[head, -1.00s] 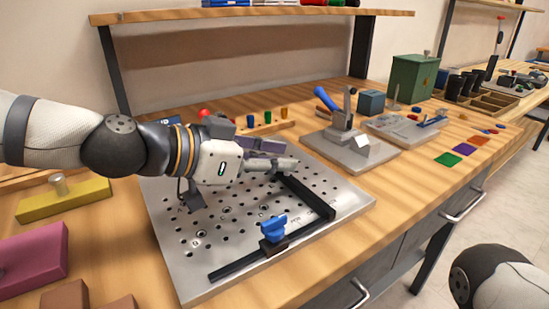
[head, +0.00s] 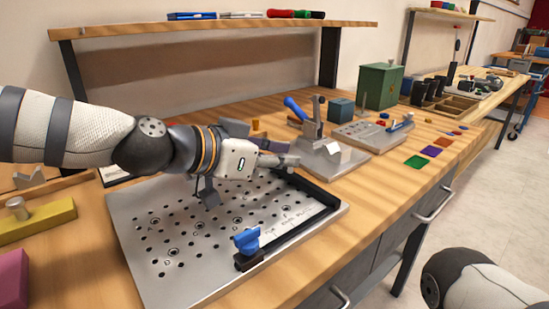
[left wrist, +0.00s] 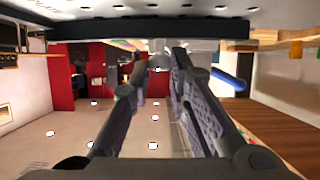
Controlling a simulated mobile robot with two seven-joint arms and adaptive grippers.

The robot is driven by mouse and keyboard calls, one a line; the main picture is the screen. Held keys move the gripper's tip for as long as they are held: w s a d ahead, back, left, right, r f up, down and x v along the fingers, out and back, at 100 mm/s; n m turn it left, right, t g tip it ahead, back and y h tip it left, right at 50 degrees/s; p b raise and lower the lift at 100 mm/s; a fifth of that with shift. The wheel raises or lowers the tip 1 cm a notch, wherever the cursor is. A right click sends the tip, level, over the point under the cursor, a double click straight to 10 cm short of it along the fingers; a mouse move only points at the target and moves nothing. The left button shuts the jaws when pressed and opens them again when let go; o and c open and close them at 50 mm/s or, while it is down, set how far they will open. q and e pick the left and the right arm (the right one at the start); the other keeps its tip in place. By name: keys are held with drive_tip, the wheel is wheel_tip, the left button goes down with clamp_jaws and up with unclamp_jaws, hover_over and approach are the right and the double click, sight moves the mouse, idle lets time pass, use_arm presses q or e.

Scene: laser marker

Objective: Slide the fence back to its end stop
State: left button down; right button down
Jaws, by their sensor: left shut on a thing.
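The fence is a black L-shaped bar (head: 310,194) on the grey perforated plate (head: 180,205). Its short arm lies along the plate's right edge and its long arm along the front edge. A blue-handled clamp (head: 247,240) stands at the left end of the long arm. My left gripper (head: 284,160) is at the far end of the short arm, shut on the fence, though the contact is partly hidden. In the left wrist view a dark bar (left wrist: 105,32), likely the fence, crosses just beyond the fingertips. My right gripper is out of view.
Right of the plate stand a toggle clamp fixture (head: 312,125), a green box (head: 380,86) and a blue cube (head: 341,109). A yellow block (head: 45,220) lies to the left. A shelf (head: 215,28) spans the back.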

use_arm(q)
drive_tip(key=c, duration=1.6)
unclamp_jaws()
drive_tip(key=shift+d, duration=0.1)
drive_tip(key=shift+o, duration=0.6)
drive_tip(key=shift+w+d, duration=0.1)
drive_tip(key=shift+w, duration=0.05)
drive_tip(key=v, duration=1.2)
